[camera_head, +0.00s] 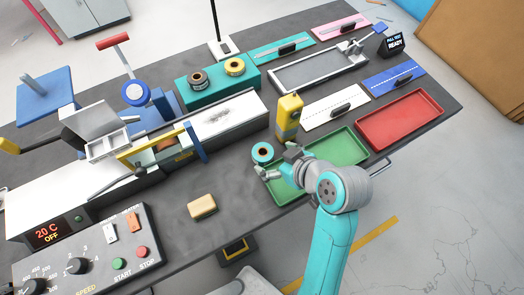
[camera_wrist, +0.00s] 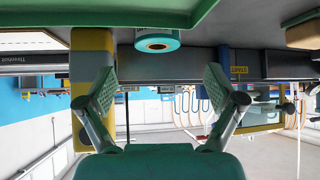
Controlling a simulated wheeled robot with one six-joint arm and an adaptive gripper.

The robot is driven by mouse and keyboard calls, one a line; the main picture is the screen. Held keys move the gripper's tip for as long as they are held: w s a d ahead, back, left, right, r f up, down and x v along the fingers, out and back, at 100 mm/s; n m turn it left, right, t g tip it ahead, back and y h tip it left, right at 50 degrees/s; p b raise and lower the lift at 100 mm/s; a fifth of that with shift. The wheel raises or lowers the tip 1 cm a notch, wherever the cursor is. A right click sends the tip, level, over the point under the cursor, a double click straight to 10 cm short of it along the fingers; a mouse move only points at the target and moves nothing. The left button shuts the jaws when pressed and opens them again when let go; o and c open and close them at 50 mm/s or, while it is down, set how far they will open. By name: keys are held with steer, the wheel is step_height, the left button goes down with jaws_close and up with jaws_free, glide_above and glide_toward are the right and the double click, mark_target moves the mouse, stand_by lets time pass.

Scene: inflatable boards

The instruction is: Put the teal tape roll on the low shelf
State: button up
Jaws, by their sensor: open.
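The teal tape roll (camera_head: 262,152) lies on the dark table just behind the back left corner of the green tray (camera_head: 340,147). It has an orange-brown core. My gripper (camera_head: 276,163) is open and empty, in front of the roll above the tray's left end. In the wrist view, which looks upside down, the roll (camera_wrist: 157,42) appears beyond the tray rim, between the lines of the two spread fingers (camera_wrist: 160,88) and apart from them. A low teal block (camera_head: 217,87), seemingly the low shelf, stands further back with a dark roll (camera_head: 197,79) and a yellow roll (camera_head: 235,66) on it.
A yellow upright device (camera_head: 288,117) stands close behind the roll, and also shows in the wrist view (camera_wrist: 92,70). A white machine bed (camera_head: 228,115) runs before the teal block. A tan block (camera_head: 202,206) lies at the front. A red tray (camera_head: 400,120) stands at the right.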

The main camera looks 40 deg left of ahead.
mark_target(260, 150)
steer(key=shift+x, duration=3.85)
steer(key=shift+w+d, duration=0.1)
steer(key=shift+w, duration=0.05)
steer(key=c, duration=1.4)
